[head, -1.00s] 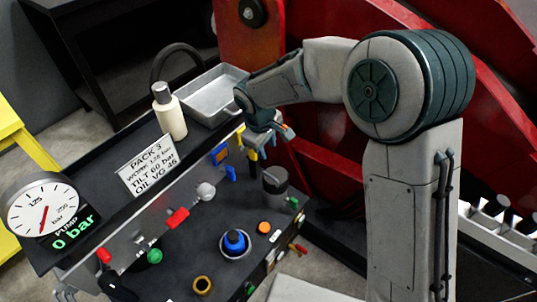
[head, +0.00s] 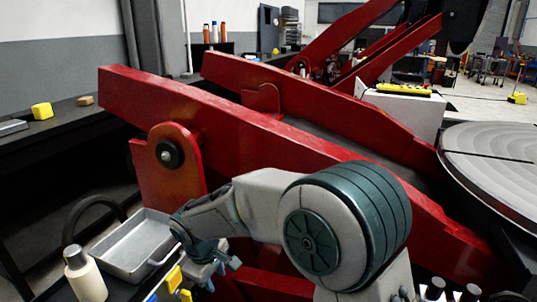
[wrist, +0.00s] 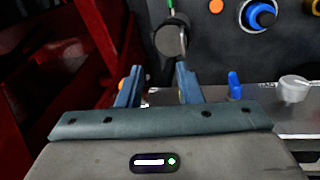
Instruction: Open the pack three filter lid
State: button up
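In the wrist view a dark grey round filter cap (wrist: 170,40) with a thin rod or handle stands on the dark panel beyond my fingertips; it appears to be the filter lid. My gripper (wrist: 158,85) is open, its two blue fingers apart, with a gap between them and the cap. Nothing is clearly held. In the head view my gripper (head: 222,265) hangs just right of a grey tray, and the filter is out of that picture.
In the wrist view a blue knob (wrist: 262,14), an orange button (wrist: 216,6), a blue lever (wrist: 235,85) and a pale knob (wrist: 293,88) stand to the right. The head view shows the grey tray (head: 135,245), a cream bottle (head: 84,275) and red beams (head: 260,130).

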jog(key=s+d+r+m+p, duration=0.25)
jog(key=d+r, duration=0.35)
jog(key=d, duration=0.4)
jog(key=s+d+r+m+p, duration=0.2)
jog(key=d+r+m, duration=0.3)
jog(key=d, duration=0.5)
jog(key=s+d+r+m+p, duration=0.3)
jog(key=s+d+r+m, duration=0.2)
jog(key=s+d, duration=0.5)
jog(key=shift+s+d+m+t+y, duration=0.15)
jog(key=shift+s+m+t+y, duration=0.2)
jog(key=shift+s, duration=0.2)
